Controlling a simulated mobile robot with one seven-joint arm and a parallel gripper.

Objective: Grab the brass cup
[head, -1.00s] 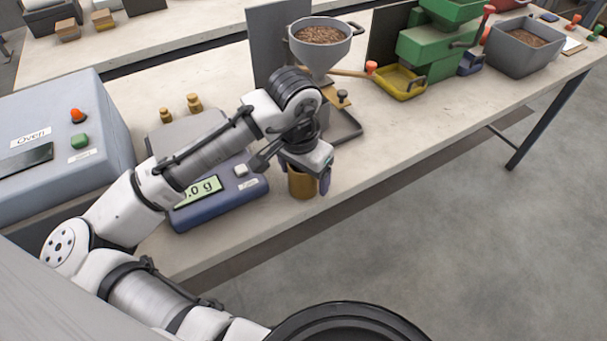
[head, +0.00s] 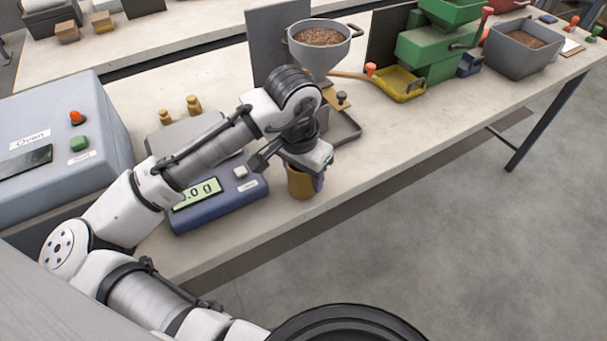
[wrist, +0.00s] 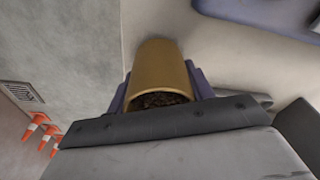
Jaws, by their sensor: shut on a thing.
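The brass cup (head: 300,184) stands near the front edge of the bench, to the right of the blue scale. My gripper (head: 305,178) reaches down over it and is shut on it. In the wrist view the brass cup (wrist: 160,72) sits between the two purple fingers of my gripper (wrist: 160,88), one on each side. Dark brown pellets show inside its mouth. The far side of the cup and part of its rim are hidden by my gripper in the head view.
The blue scale (head: 220,203) with a lit display is close on the left, beside the oven (head: 60,150). A hopper of pellets (head: 320,45) stands behind over a grey tray (head: 345,130). The bench (head: 410,130) is clear to the right of my gripper.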

